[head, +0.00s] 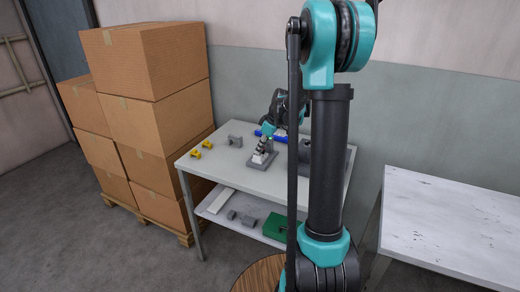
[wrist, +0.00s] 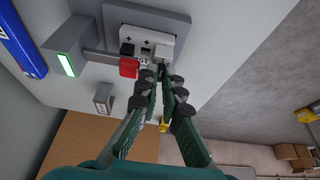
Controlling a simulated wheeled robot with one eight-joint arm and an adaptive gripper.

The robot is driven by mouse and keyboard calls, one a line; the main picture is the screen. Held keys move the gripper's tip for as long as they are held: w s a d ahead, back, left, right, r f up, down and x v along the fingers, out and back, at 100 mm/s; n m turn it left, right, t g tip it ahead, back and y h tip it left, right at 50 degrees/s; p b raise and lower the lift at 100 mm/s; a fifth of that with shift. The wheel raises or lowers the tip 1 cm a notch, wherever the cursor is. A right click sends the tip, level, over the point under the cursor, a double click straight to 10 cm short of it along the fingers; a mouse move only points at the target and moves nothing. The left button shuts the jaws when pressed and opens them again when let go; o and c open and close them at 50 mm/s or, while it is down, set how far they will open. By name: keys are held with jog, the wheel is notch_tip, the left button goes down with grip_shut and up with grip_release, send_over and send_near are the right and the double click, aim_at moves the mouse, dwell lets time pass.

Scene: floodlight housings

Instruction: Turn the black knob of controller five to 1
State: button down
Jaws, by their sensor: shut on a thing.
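A controller with a white face (wrist: 150,30) stands on a grey base plate (wrist: 178,20) in the wrist view; the plate also shows on the table in the head view (head: 272,168). A small black block (wrist: 127,48), possibly the black knob, sits at the left of its front, with a red block (wrist: 129,67) just below. Paler blocks are to its right. My gripper (wrist: 160,72) is at the right part of the front, with its green fingers close together on a small part there. The tips hide most of that part, and I cannot read any number or setting.
On the white table (head: 225,170) are yellow pieces (head: 200,150), a grey block (head: 235,141) and a blue bar (head: 270,135). A grey housing with a green light (wrist: 66,64) stands left of the controller. Stacked cartons (head: 150,120) are left of the table.

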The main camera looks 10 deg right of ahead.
jog(key=c, duration=1.9)
grip_release()
jog(key=shift+c, duration=0.2)
jog(key=v, duration=1.2)
jog(key=s+f+m+h, duration=0.1)
jog(key=s+f+m, duration=0.4)
jog(key=s, duration=0.9)
jog(key=s+a+f+m+t+h, duration=0.1)
jog(key=s+f+m, duration=0.4)
jog(key=s+f, duration=0.5)
jog(key=s+h, duration=0.1)
jog(key=s, duration=0.2)
jog(key=shift+s+a+f+m+t+h, duration=0.3)
jog(key=shift+s+a+f+m, duration=0.05)
jog(key=shift+s+f+m, duration=0.05)
